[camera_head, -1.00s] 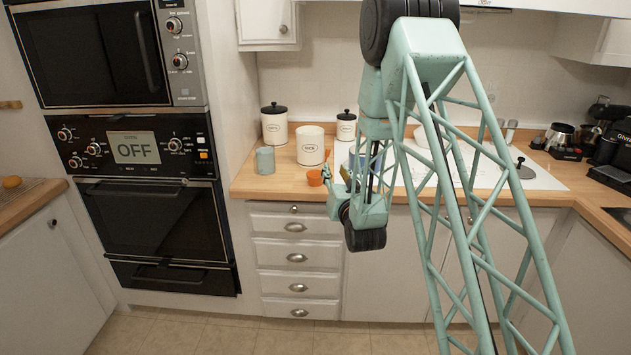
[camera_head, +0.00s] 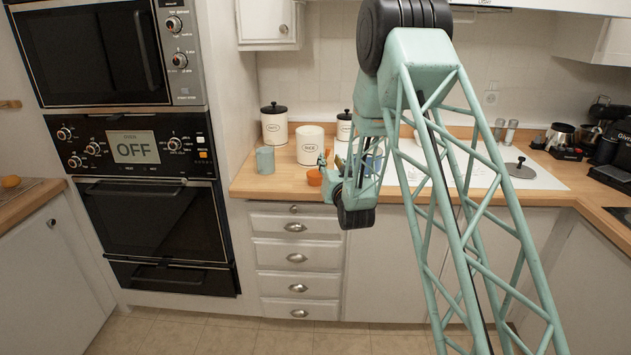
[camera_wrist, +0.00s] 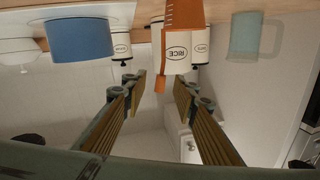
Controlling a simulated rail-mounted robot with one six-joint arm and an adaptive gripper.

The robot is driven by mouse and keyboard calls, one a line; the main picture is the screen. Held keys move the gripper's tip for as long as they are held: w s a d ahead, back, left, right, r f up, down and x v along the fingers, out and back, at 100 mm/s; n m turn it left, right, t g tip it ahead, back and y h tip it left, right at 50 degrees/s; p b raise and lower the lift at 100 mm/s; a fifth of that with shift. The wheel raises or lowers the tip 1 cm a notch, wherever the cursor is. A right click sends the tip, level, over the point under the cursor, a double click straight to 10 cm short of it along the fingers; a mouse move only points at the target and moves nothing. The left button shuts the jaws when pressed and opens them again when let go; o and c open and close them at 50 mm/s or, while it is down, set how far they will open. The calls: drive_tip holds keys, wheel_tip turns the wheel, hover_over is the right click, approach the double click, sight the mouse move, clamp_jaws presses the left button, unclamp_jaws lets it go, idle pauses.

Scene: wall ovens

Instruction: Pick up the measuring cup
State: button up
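The orange measuring cup (camera_head: 314,177) sits on the wooden counter near its front edge in the head view. In the wrist view, which is upside down, the orange cup (camera_wrist: 184,14) is at the top, with a narrow orange part hanging down toward the space between my fingertips. My gripper (camera_wrist: 160,84) is open, its two fingers apart on either side of that part. No contact shows. In the head view my gripper (camera_head: 325,163) is just right of the cup, partly hidden by my own wrist.
A teal mug (camera_head: 265,160) stands left of the cup. White canisters (camera_head: 310,145) stand behind it, one labelled RICE in the wrist view. A blue container (camera_wrist: 80,40) is on the other side. Drawers (camera_head: 296,258) lie below the counter edge; wall ovens (camera_head: 150,195) are left.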

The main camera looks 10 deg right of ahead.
sight(328, 155)
drive_tip(key=shift+w+a+r+b, duration=0.15)
drive_tip(key=shift+w+b, duration=0.4)
drive_tip(key=shift+w, duration=2)
drive_tip(key=shift+c, duration=0.4)
clamp_jaws()
drive_tip(key=shift+r, duration=0.1)
drive_tip(key=shift+r+p, duration=0.5)
drive_tip(key=shift+r, duration=1.1)
drive_tip(key=shift+s+r, duration=0.15)
drive_tip(key=s+a+r+p, duration=0.1)
drive_tip(key=s, duration=1.4)
drive_tip(key=shift+s+r+p, duration=0.2)
drive_tip(key=shift+s+p, duration=0.1)
